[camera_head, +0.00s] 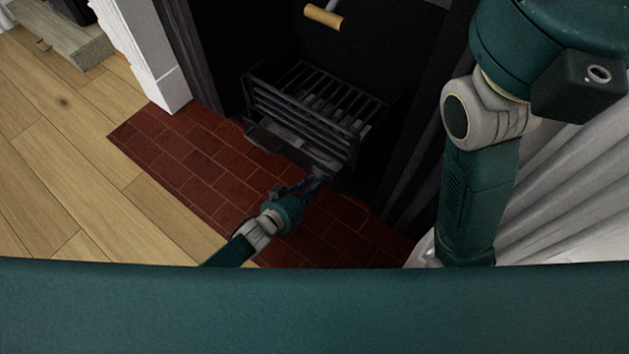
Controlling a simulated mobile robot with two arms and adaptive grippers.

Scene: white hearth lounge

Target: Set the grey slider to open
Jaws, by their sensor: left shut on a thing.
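A black fire grate (300,115) stands in the dark fireplace opening. The grey slider (322,169) appears as a small pale grey piece low at the grate's right front corner, mostly hidden by my gripper and too small to read its setting. My left gripper (319,181) reaches in low over the brick hearth, with its fingertips at this corner. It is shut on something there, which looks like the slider. My right arm hangs at the right; its gripper is not in view.
The red brick hearth (190,165) lies in front of the grate, with wooden floor to the left. A white surround post (160,80) stands at the left. A wooden handle (323,17) shows above the grate. White ribbed folds (560,190) stand at the right.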

